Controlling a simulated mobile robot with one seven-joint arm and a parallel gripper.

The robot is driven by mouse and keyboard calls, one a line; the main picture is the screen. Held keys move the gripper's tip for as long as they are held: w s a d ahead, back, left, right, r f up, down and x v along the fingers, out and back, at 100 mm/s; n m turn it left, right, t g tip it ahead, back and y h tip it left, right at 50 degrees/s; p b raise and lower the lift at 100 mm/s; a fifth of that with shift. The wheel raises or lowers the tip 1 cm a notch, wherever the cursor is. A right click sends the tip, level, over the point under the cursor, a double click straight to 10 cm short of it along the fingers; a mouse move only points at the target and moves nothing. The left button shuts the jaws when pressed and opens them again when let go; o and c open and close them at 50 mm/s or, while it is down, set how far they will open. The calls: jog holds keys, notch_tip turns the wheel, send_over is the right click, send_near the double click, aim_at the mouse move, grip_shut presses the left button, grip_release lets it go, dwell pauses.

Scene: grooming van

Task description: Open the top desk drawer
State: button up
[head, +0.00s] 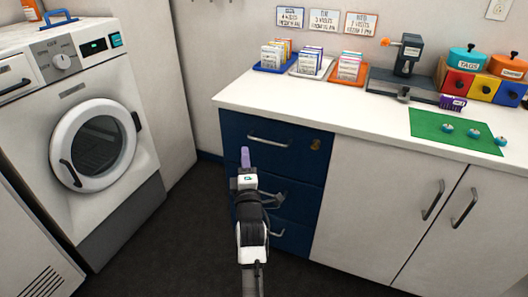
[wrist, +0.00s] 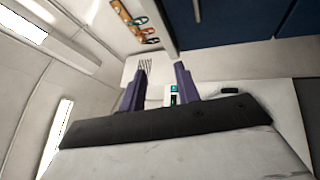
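The top desk drawer (head: 290,133) is the uppermost dark blue front under the white counter and looks closed. Its metal bar handle (head: 268,141) is left of centre, and a small gold lock or keyhole plate (head: 315,145) is near its right end. My gripper (head: 245,155) is in front of the drawer, below and left of the handle as seen in the head view. In the wrist view, the purple fingers of my gripper (wrist: 162,68) are apart with nothing between them. Dark blue fronts (wrist: 235,20) show at the wrist view's top right.
Lower blue drawers with handles (head: 292,236) are partly hidden by my arm. White cupboard doors (head: 375,200) stand to the right and a washer-like machine (head: 95,140) to the left. Card trays (head: 272,68) and a green mat (head: 430,125) lie on the counter (head: 360,110). Dark floor (head: 185,230) is clear.

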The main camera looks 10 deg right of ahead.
aim_at(267, 142)
jog(key=d+f+g+h, duration=0.2)
jog(key=d+f, duration=0.4)
jog(key=x, duration=0.4)
jog(key=p+x, duration=0.1)
jog(key=x, duration=0.3)
jog(key=p+x, duration=0.1)
jog(key=x, duration=0.4)
jog(key=shift+d+r, duration=0.2)
jog(key=shift+d, duration=0.05)
jog(key=shift+c, duration=0.4)
jog(key=shift+s, duration=0.1)
grip_shut()
